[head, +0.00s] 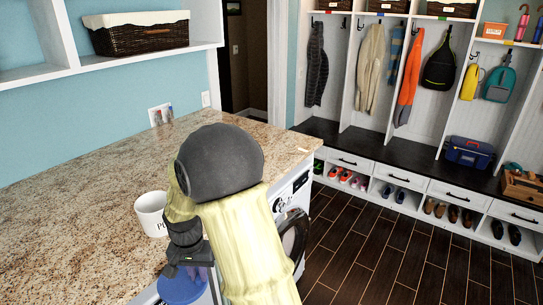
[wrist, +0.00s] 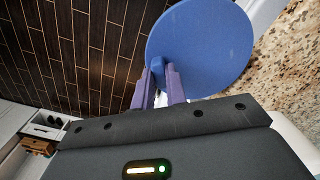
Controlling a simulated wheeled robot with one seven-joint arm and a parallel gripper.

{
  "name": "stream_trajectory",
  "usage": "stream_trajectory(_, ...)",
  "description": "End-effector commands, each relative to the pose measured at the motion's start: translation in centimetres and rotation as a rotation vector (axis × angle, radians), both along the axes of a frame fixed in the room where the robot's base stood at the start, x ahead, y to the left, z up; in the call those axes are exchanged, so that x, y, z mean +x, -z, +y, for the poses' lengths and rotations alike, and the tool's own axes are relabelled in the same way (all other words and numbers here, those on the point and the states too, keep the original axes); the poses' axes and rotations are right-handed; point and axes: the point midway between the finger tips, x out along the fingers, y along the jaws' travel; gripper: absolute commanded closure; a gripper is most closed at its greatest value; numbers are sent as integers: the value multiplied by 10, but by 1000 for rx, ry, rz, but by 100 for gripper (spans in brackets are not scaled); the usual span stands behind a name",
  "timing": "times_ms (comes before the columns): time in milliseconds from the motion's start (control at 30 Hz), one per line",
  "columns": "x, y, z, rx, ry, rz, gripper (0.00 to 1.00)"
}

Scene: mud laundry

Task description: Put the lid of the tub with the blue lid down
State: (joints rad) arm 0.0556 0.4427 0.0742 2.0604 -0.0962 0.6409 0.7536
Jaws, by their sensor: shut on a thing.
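My gripper (wrist: 159,77) is shut on the blue lid (wrist: 205,45), with its two purple fingers closed on a small blue knob at the lid's side. The lid is a flat round disc. In the head view, the lid (head: 181,290) shows low in the frame, under my gripper, near the counter's front edge. It appears raised and clear of any container. A white round container (head: 152,215) with dark lettering stands upright on the counter, left of my wrist, with its top open. My arm hides part of its right side. I cannot tell for sure that it is the tub.
The speckled granite counter (head: 75,210) is mostly bare to the left. A front-loading washer (head: 292,205) stands under it, at right. A wicker basket (head: 137,34) sits on the wall shelf. Open dark plank floor (head: 370,250) lies to the right, before the lockers.

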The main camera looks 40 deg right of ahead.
Motion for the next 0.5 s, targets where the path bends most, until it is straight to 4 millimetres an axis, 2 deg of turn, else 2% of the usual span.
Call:
stream_trajectory(33,1,20,0,0,-47,11,100)
stream_trajectory(400,13,171,1,10,-480,18,100)
stream_trajectory(500,14,207,2,17,-572,16,100)
